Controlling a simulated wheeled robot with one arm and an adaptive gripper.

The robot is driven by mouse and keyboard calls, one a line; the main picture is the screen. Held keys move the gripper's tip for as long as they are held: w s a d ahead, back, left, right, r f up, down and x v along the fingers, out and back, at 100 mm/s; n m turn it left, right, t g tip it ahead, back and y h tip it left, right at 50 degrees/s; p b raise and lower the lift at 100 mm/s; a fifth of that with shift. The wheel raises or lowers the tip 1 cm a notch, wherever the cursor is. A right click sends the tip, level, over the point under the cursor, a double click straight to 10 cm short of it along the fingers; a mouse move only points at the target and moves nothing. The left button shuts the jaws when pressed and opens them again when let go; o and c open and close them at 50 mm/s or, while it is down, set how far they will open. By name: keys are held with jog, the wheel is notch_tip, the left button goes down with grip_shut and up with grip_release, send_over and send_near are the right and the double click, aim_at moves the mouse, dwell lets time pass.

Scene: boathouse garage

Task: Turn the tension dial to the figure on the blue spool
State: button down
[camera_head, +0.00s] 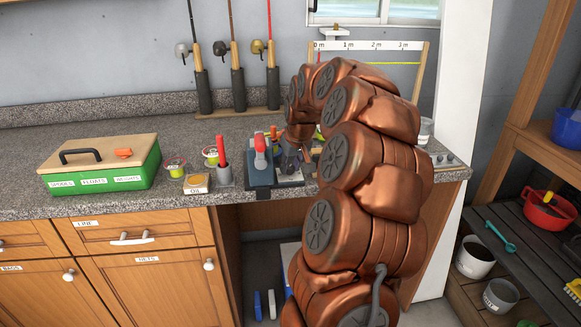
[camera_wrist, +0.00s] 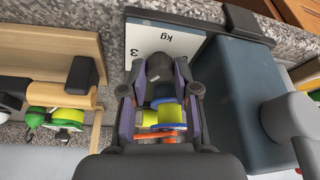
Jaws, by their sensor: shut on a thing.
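The tension dial is a dark knob (camera_wrist: 155,68) on a white plate (camera_wrist: 140,42) marked "3" and "kg" in the wrist view. My gripper (camera_wrist: 158,78) is shut on this knob, with a finger on each side. A spool with a blue rim and yellow-green winding (camera_wrist: 166,116) shows behind my fingers, partly hidden; no figure on it is readable. In the head view my gripper (camera_head: 292,158) is beside the blue-grey device (camera_head: 260,174) with a red-topped handle.
A green tackle box (camera_head: 110,178), small spools (camera_head: 175,164), a tin (camera_head: 196,184) and a grey holder with a red stick (camera_head: 224,174) stand left of the device. Fishing rods (camera_head: 237,88) stand behind. A wooden frame with a green spool (camera_wrist: 66,116) is close to my gripper's left.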

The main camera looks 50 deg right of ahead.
jog(key=c, duration=0.9)
grip_release()
jog(key=shift+o, duration=0.2)
jog(key=v, duration=1.2)
